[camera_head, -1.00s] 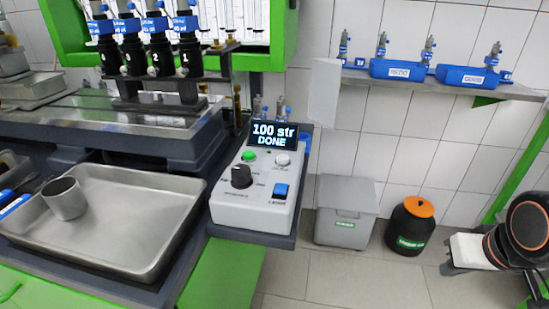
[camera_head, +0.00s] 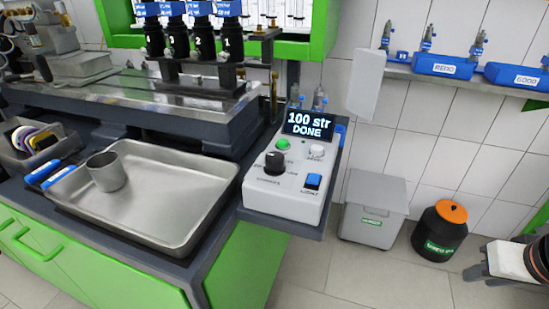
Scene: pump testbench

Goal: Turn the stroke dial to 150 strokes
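The stroke dial is a black knob (camera_head: 274,161) on the sloped top of a white control box (camera_head: 283,204). The box's display (camera_head: 309,125) reads "100 str DONE". A green button (camera_head: 283,144), a white button (camera_head: 317,151) and a blue rocker switch (camera_head: 313,181) are on the same panel. The small print around the dial is too blurred to read. Part of my arm (camera_head: 512,262) shows at the lower right edge, well away from the box. My gripper's fingers are not visible.
A steel tray (camera_head: 205,186) with a metal cup (camera_head: 105,171) is left of the box. Black pump units (camera_head: 203,42) hang behind. A grey bin (camera_head: 376,209) and a black canister with an orange lid (camera_head: 440,229) stand on the floor at right. A shelf (camera_head: 420,74) is above them.

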